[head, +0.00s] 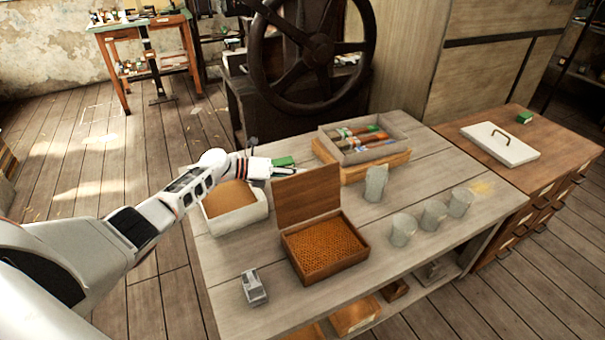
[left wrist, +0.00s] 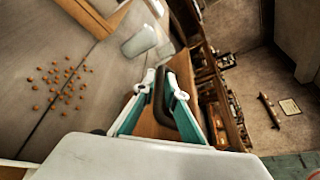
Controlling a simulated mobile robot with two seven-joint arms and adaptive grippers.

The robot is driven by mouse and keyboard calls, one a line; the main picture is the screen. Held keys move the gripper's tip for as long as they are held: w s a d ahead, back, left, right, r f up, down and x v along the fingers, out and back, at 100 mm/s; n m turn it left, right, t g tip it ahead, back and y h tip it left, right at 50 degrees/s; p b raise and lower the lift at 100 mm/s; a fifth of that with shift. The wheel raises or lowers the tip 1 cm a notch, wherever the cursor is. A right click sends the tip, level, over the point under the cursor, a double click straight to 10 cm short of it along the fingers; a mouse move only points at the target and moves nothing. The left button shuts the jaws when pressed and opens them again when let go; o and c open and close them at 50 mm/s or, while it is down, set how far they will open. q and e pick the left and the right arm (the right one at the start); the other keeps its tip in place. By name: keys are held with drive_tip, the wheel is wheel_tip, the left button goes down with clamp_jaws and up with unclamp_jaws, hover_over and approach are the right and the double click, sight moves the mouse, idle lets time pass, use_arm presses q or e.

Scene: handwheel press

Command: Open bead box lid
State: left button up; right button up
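The bead box (head: 323,250) sits on the grey table, full of small orange-brown beads. Its wooden lid (head: 307,193) stands raised, nearly upright, at the back of the box. My left gripper (head: 290,167) is just above and behind the lid's upper left corner, pointing right; it looks apart from the lid. In the left wrist view its teal fingers (left wrist: 166,86) are spread, with a gap between the tips. A dark bar (left wrist: 164,100) shows between them; I cannot tell how near it is. My right gripper is not in view.
A tray of coloured rolls (head: 365,140) is behind the box. Several grey cups (head: 433,215) stand to its right. A pale bin (head: 235,218) is under my left forearm, and a small grey object (head: 254,288) is at front left. The large handwheel (head: 312,48) rises behind.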

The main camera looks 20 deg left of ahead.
use_arm(q)
drive_tip(key=shift+s+a+r, duration=0.15)
drive_tip(key=shift+s+a, duration=0.1)
drive_tip(key=shift+a, duration=0.25)
drive_tip(key=v, duration=1)
drive_tip(key=shift+s+a, duration=0.3)
